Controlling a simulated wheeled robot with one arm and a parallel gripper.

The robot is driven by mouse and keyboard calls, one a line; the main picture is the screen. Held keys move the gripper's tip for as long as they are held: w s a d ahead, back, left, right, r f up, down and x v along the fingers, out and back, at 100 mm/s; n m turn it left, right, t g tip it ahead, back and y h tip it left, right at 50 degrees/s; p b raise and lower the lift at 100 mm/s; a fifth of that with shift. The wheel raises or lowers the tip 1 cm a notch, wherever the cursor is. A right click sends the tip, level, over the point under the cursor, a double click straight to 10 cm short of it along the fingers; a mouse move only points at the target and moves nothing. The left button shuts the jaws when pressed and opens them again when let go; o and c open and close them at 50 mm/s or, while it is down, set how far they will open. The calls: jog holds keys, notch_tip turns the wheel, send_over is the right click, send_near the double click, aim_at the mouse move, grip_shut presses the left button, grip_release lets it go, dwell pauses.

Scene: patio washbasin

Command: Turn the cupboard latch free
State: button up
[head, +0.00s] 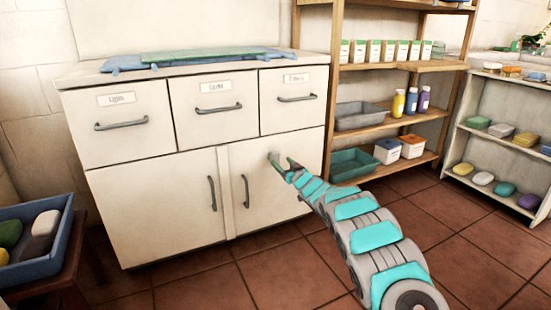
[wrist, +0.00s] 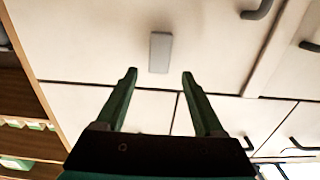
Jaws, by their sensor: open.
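The cupboard latch (wrist: 160,52) is a small grey bar on the pale right-hand door. In the wrist view its long side runs up and down the picture. It also shows in the head view (head: 273,157), partly hidden by my gripper. My gripper (wrist: 160,76) is open and empty, with two green fingers. In the wrist view the latch lies just beyond the fingertips, between their lines, and no finger appears to touch it. In the head view my gripper (head: 284,168) is close to the upper part of the right-hand cupboard door (head: 262,190).
Three drawers (head: 212,100) with grey handles sit above the two doors, which have upright handles (head: 245,191). A wooden shelf (head: 400,65) with bottles and boxes stands to the right. A blue tub (head: 45,268) is at the left.

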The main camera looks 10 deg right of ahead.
aim_at(276, 156)
jog(key=shift+x, duration=2.05)
jog(key=shift+p+x, duration=0.35)
jog(key=shift+x, duration=0.65)
jog(key=shift+w, duration=0.4)
grip_shut()
